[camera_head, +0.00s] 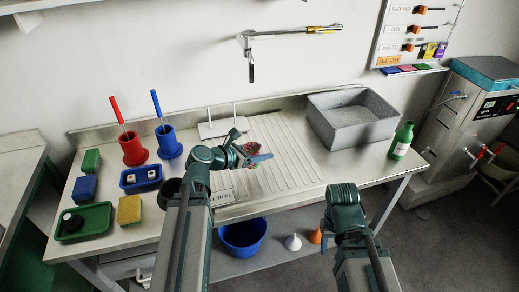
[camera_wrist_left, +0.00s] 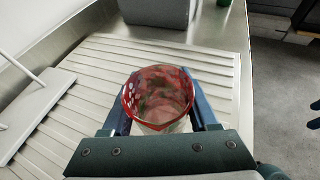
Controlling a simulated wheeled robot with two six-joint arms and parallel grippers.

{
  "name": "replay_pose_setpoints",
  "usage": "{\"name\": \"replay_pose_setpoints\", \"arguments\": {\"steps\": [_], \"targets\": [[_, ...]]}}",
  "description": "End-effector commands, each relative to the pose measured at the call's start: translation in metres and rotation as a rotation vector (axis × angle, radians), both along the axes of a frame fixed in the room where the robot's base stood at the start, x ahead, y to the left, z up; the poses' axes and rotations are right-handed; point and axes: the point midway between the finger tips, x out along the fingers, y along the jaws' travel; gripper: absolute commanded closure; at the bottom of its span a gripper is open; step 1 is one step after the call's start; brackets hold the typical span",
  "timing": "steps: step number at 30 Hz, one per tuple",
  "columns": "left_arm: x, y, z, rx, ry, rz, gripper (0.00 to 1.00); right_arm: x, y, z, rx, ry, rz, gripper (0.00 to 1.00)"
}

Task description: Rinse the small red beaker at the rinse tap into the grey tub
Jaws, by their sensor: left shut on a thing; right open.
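My left gripper (camera_head: 250,157) is shut on the small red beaker (camera_head: 251,148) and holds it over the ribbed drainboard. In the left wrist view the red, see-through beaker (camera_wrist_left: 158,95) sits between the blue fingers, its open rim facing the camera. The rinse tap (camera_head: 251,70) is on the wall behind, its spout pointing down, above and apart from the beaker. The grey tub (camera_head: 390,129) stands at the back right of the counter, right of the beaker. My right gripper (camera_wrist_left: 314,114) shows only as blue fingertips at the right edge of the wrist view, apart and empty.
A green bottle (camera_head: 402,140) stands right of the tub. A white rack with two pegs (camera_head: 215,128) is behind the left gripper. Red (camera_head: 134,151) and blue (camera_head: 168,145) brush holders and a green tray (camera_head: 96,219) stand at left. The drainboard's right part is clear.

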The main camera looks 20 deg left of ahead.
Motion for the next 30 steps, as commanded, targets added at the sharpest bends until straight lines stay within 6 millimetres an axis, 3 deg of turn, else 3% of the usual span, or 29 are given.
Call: {"name": "replay_pose_setpoints", "arguments": {"steps": [5, 18, 30], "targets": [[-0.001, -0.001, 0.004, 0.000, 0.000, 0.000, 1.00, 0.000, 0.000, 0.004, 0.000, 0.000, 0.000, 0.50], [-0.001, 0.000, 0.041, 0.000, 0.000, 0.000, 1.00, 0.000, 0.000, 0.041, 0.000, 0.000, 0.000, 0.50], [0.001, -0.001, 0.040, 0.000, 0.000, 0.000, 1.00, 0.000, 0.000, 0.040, 0.000, 0.000, -0.001, 0.50]]}}
